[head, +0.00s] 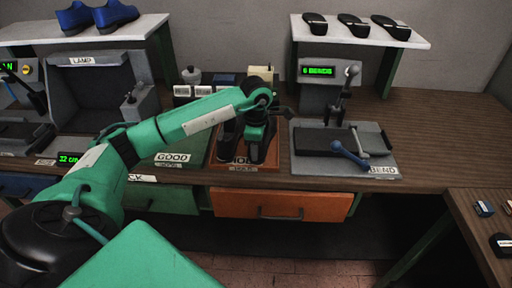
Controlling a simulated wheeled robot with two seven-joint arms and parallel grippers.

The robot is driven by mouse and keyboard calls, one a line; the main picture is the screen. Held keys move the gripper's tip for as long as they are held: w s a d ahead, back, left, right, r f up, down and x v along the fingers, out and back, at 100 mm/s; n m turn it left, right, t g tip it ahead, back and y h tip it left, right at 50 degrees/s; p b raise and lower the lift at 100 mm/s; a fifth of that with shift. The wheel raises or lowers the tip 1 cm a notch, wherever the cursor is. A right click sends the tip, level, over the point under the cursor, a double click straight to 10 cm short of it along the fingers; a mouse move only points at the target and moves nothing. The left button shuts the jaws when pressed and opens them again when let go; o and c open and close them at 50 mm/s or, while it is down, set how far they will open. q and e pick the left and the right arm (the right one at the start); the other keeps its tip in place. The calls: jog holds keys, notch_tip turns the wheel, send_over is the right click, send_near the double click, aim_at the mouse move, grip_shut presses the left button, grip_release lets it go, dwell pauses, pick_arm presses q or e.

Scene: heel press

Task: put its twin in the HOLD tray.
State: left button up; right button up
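The HOLD tray (217,163) is an orange-brown tray at the middle of the bench, its label partly covered. Dark shoe-like shapes (228,148) stand in it, partly hidden by my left arm. My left gripper (256,138) is at the end of the green arm, low over the tray among these dark shapes. Its fingers are dark against dark, so I cannot tell whether they hold anything. I cannot tell which item is the twin. My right gripper is out of view.
The green GOOD tray (172,171) is left of HOLD. The BEND press (302,166), with levers and a green display, is to the right. A pair of blue shoes (97,16) and several black shoes (353,25) stand on shelves. Small parts (484,208) lie on the right table.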

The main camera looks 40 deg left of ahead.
pick_arm(q)
notch_tip(320, 180, up, 2)
jog(key=shift+b, duration=0.3)
notch_tip(320, 180, up, 12)
jog(key=b, duration=0.1)
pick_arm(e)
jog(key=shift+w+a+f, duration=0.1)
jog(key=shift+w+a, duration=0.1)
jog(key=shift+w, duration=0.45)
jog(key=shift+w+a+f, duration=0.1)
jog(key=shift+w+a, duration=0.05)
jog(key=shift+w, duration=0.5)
